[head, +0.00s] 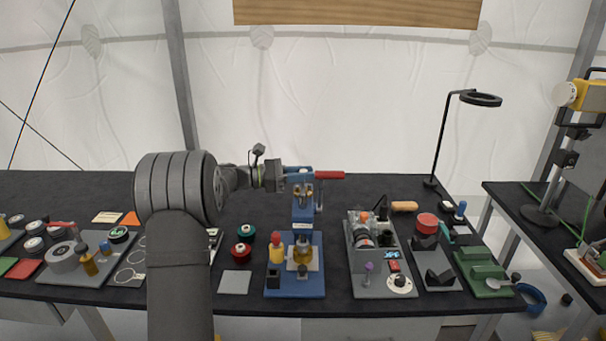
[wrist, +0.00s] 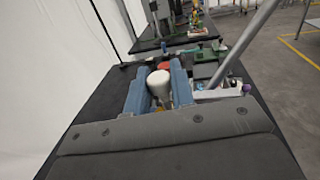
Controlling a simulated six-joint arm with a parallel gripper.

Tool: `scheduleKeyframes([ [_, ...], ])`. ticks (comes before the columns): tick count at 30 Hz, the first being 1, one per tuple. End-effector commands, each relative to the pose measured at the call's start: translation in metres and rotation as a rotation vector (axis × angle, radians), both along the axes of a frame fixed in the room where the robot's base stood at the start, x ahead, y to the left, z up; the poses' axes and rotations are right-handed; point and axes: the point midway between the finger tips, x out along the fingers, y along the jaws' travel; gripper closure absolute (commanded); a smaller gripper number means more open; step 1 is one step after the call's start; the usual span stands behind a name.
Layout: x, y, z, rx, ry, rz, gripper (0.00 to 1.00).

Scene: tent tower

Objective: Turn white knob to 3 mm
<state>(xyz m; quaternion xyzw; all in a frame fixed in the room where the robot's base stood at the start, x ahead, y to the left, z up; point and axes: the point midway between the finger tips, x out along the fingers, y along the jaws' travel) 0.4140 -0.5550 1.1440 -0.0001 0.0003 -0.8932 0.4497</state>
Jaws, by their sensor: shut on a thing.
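The white knob (wrist: 158,84) shows in the wrist view as a pale rounded cylinder between the two blue fingers of my gripper (wrist: 156,92). The fingers are shut on its sides. In the head view my gripper (head: 298,173) reaches in from the left at the top of a blue stand (head: 302,214). The knob is hidden there by the fingers. A red handle (head: 330,175) extends right from the same spot. No scale or millimetre mark can be read in either view.
A blue tray (head: 314,286) with bottles stands in front of the stand. A grey fixture (head: 364,284) with a white dial (head: 400,283) is to its right. Green and red spools (head: 242,252) lie to the left. A black lamp (head: 440,140) rises at the back right.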

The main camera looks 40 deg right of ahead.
Motion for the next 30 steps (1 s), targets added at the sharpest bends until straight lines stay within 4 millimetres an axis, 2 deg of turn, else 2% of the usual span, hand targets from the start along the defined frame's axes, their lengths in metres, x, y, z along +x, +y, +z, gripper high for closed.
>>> scheduleKeyframes([
  [5,0.000,0.000,0.001,-0.002,-0.001,0.002,1.00],
  [6,0.000,0.000,0.001,-0.002,-0.001,0.002,0.76],
  [9,0.000,0.000,0.001,-0.001,-0.002,0.002,0.59],
  [20,0.003,0.004,0.000,-0.001,-0.001,0.004,0.59],
  [26,0.023,0.030,0.000,-0.001,-0.001,0.006,0.59],
  [30,0.044,0.058,0.000,-0.001,-0.001,0.007,0.59],
])
